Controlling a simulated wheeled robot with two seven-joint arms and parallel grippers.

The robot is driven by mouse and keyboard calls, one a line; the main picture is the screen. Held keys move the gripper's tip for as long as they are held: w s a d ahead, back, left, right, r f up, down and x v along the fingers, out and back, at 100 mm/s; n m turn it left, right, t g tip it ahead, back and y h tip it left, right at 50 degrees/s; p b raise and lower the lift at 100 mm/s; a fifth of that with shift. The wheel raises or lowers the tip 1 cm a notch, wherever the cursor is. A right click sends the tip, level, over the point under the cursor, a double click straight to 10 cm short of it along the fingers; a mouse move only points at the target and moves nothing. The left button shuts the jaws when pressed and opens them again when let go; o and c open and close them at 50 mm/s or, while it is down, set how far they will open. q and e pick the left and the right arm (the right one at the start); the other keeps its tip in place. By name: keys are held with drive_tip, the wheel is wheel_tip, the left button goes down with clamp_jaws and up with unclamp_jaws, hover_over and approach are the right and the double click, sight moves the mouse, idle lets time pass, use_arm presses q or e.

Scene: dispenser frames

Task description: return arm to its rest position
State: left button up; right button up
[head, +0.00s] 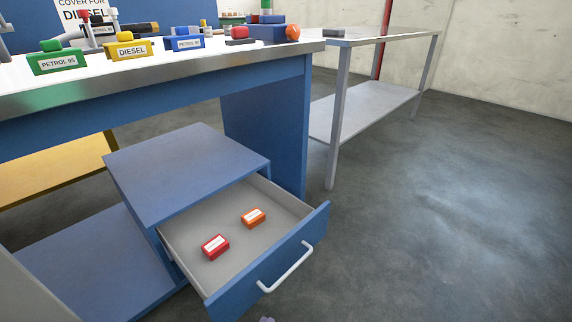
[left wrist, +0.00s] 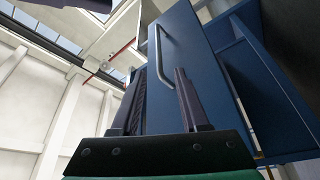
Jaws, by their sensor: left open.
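My left gripper (left wrist: 160,72) is open in the left wrist view, with its two dark fingers apart and nothing seen between them. Beyond the fingers is the blue drawer front with its pale handle (left wrist: 160,55). In the head view only a small dark tip, apparently of this gripper, shows at the bottom edge, below the handle (head: 287,268) and apart from it. The drawer (head: 270,262) is pulled open. The rest of the left arm is hidden in the head view. My right gripper is not in view.
A red box (head: 215,247) and an orange box (head: 253,217) lie in the drawer. The workbench (head: 160,85) holds labelled green, yellow and blue holders. A grey table (head: 385,40) stands at the back right. The floor (head: 430,210) at the right is clear.

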use_arm(q)
drive_tip(key=s+a+r+m+g+y+p, duration=0.2)
drive_tip(key=s+a+g+p, duration=0.4)
drive_tip(key=p, duration=0.7)
drive_tip(key=s+a+r+m+g+y+p, duration=0.1)
drive_tip(key=s+a+m+g+p, duration=0.3)
drive_tip(key=s+p, duration=0.6)
drive_tip(key=s+a+r+m+g+y+p, duration=0.2)
drive_tip(key=s+a+g+p, duration=0.6)
drive_tip(key=p, duration=0.8)
drive_tip(key=shift+s+a+r+m+y, duration=0.2)
drive_tip(key=shift+r+m+y, duration=0.1)
drive_tip(key=shift+m+y, duration=0.7)
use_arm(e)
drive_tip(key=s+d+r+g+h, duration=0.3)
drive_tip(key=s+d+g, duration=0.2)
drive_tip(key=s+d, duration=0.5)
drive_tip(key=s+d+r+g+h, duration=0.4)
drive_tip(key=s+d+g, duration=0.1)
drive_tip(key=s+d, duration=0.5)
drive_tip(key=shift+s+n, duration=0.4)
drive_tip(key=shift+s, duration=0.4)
